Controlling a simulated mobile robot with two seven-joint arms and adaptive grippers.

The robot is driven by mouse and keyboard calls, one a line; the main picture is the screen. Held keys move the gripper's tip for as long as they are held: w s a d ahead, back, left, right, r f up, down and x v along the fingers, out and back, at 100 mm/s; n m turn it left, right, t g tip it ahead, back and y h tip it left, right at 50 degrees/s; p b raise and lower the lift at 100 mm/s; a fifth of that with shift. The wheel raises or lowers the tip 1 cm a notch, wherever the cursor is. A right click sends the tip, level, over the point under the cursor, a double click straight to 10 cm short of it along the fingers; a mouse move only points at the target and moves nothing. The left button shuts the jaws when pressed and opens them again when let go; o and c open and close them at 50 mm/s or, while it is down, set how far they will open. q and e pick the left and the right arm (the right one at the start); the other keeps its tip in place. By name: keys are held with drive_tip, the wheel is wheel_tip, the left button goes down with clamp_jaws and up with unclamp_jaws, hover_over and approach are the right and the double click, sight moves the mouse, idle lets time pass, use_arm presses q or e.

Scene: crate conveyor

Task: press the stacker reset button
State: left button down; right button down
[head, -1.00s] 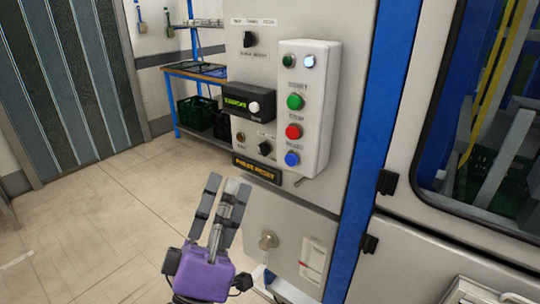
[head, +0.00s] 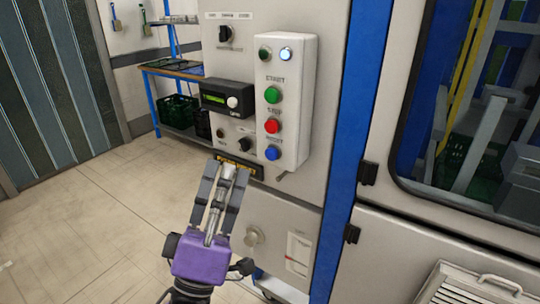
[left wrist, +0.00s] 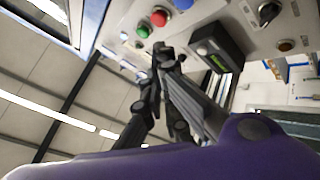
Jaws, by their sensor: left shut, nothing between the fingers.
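The blue button (head: 272,153), labelled RESET, is the lowest of three on the pale control box (head: 304,110). The red stop button (head: 272,126) and green start button (head: 272,95) are above it. My left gripper (head: 229,170), purple with dark fingers, is shut and empty. In the head view its tips are below and left of the blue button, over the amber sign (head: 247,167), which they partly hide. In the left wrist view the blue button (left wrist: 182,4) shows at the top edge, beyond the fingertips (left wrist: 166,58). I see no contact. My right gripper is not in view.
A black display unit (head: 227,99) and a dark selector knob (head: 244,144) stick out left of the control box. A small toggle (head: 287,174) is below it. A round metal knob (head: 254,235) is on the lower panel. The floor at left is clear.

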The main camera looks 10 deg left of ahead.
sight(271, 154)
use_arm(q)
drive_tip(key=w, duration=0.1)
drive_tip(key=w+d, duration=0.1)
drive_tip(key=w, duration=0.3)
drive_tip(key=shift+d, duration=0.4)
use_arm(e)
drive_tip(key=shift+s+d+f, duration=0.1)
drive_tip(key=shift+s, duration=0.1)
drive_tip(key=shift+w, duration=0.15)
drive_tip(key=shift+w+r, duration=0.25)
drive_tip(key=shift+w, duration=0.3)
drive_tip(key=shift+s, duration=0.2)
use_arm(q)
drive_tip(key=shift+w+d, duration=0.15)
drive_tip(key=shift+w, duration=0.2)
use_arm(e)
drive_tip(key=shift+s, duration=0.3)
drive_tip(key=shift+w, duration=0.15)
